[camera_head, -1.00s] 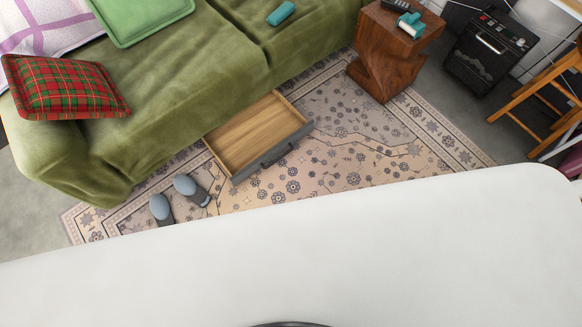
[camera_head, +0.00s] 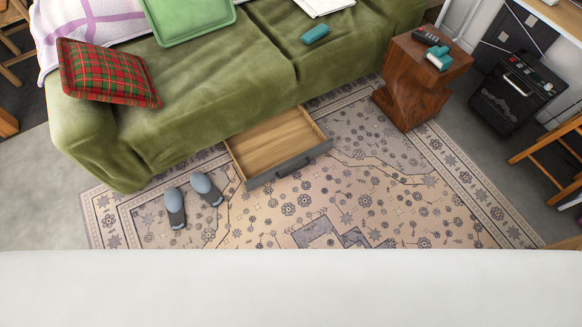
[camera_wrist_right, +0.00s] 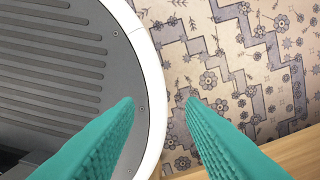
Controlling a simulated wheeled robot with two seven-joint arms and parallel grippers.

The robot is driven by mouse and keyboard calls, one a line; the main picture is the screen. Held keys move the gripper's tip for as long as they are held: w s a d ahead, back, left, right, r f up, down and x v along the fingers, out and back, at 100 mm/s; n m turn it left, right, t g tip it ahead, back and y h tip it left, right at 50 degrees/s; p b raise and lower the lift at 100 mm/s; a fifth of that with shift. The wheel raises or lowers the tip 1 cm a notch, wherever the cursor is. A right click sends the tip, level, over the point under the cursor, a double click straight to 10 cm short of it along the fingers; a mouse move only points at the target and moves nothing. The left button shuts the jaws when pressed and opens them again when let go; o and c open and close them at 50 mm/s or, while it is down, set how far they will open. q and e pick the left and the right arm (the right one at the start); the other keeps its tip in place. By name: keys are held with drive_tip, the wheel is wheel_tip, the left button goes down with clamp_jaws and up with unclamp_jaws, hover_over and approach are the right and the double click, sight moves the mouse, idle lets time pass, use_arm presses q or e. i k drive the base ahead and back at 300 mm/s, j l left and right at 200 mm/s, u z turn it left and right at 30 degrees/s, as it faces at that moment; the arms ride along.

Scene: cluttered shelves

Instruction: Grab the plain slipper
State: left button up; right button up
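A pair of plain grey-blue slippers lies on the patterned rug in the head view, left of the open drawer. One is the left slipper (camera_head: 175,208); the other is the right slipper (camera_head: 206,188), slightly farther back. They lie side by side, apart from each other. My right gripper (camera_wrist_right: 159,99) shows in the wrist view with its two teal fingers spread and nothing between them. It is above the rug near my own base, and no slipper shows in that view. My left gripper is not in view.
A green sofa (camera_head: 210,85) stands behind the slippers. An open, empty wooden drawer (camera_head: 275,145) lies on the rug (camera_head: 330,205) right of them. A wooden side table (camera_head: 415,80) and a black appliance (camera_head: 515,95) stand at the right. Rug around the slippers is clear.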

sight(173, 198)
drive_tip(key=u, duration=1.45)
drive_tip(key=i+j+z, duration=0.15)
drive_tip(key=z, duration=0.3)
drive_tip(key=i+j+z, duration=0.15)
drive_tip(key=z, duration=0.25)
drive_tip(key=i+j+z, duration=0.1)
drive_tip(key=j+z, duration=0.15)
drive_tip(key=z, duration=0.2)
